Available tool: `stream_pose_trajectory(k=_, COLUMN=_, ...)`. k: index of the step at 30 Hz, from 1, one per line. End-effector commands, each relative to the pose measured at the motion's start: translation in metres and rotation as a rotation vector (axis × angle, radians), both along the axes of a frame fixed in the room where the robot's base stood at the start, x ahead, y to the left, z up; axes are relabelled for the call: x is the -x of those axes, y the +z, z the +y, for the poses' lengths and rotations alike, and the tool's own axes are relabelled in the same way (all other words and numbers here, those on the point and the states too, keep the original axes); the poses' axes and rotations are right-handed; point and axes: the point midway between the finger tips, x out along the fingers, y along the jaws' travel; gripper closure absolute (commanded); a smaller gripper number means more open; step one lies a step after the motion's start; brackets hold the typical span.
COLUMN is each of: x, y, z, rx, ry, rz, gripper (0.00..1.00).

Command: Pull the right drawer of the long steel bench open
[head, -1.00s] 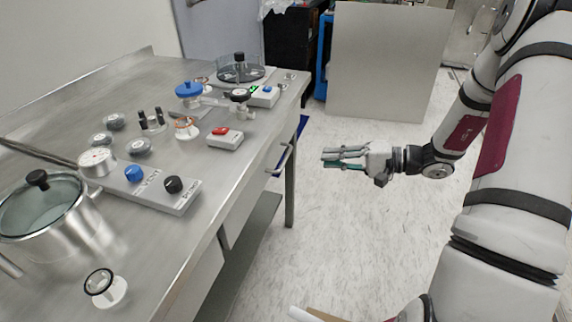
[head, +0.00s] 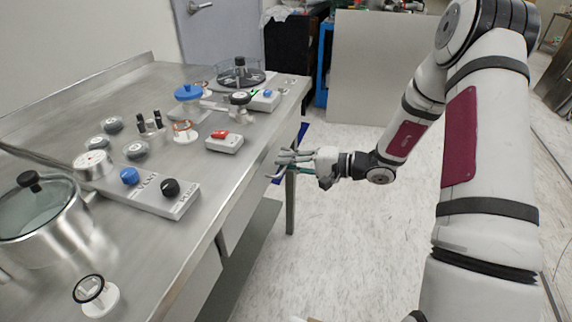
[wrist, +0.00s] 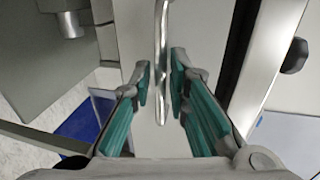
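The long steel bench (head: 232,150) runs along the left in the head view. The right drawer's front (head: 245,196) is under its top, and the drawer looks shut. Its bar handle (wrist: 161,60) shows in the wrist view as a bright metal bar between my fingers; in the head view my fingers partly hide it. My gripper (head: 284,158) is at the handle. In the wrist view my gripper (wrist: 160,90) has its green-padded fingers apart, one on each side of the bar, with a gap visible.
On the bench stand a glass-lidded pot (head: 45,215), a knob panel (head: 140,188), a red-button box (head: 225,142) and a blue-topped valve (head: 189,95). A grey panel (head: 375,65) stands at the back. The floor right of the bench is open.

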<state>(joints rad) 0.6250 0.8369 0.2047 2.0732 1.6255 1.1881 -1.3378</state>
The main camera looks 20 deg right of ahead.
Motion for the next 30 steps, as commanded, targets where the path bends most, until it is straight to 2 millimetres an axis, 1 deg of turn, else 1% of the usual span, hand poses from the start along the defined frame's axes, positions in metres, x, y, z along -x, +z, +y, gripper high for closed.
stream_pose_trajectory(k=3, x=-0.003, y=-0.001, z=0.005, rx=0.0, ry=0.002, rz=0.0, gripper=0.84)
stream_pose_trajectory(k=11, x=-0.003, y=-0.001, z=0.005, rx=-0.001, ry=0.001, rz=0.0, gripper=0.84)
stream_pose_trajectory(k=13, x=-0.003, y=-0.001, z=0.005, rx=-0.001, ry=0.001, rz=0.0, gripper=0.98)
stream_pose_trajectory(k=14, x=-0.003, y=-0.001, z=0.005, rx=-0.001, ry=0.001, rz=0.0, gripper=1.0)
stream_pose_trajectory(k=24, x=-0.002, y=-0.001, z=0.003, rx=0.0, ry=0.0, rz=0.0, gripper=1.0)
stream_pose_trajectory(k=26, x=0.0, y=-0.001, z=-0.001, rx=0.001, ry=-0.001, rz=0.0, gripper=1.0)
stream_pose_trajectory(k=30, x=0.01, y=-0.001, z=-0.014, rx=0.001, ry=-0.003, rz=0.0, gripper=1.0)
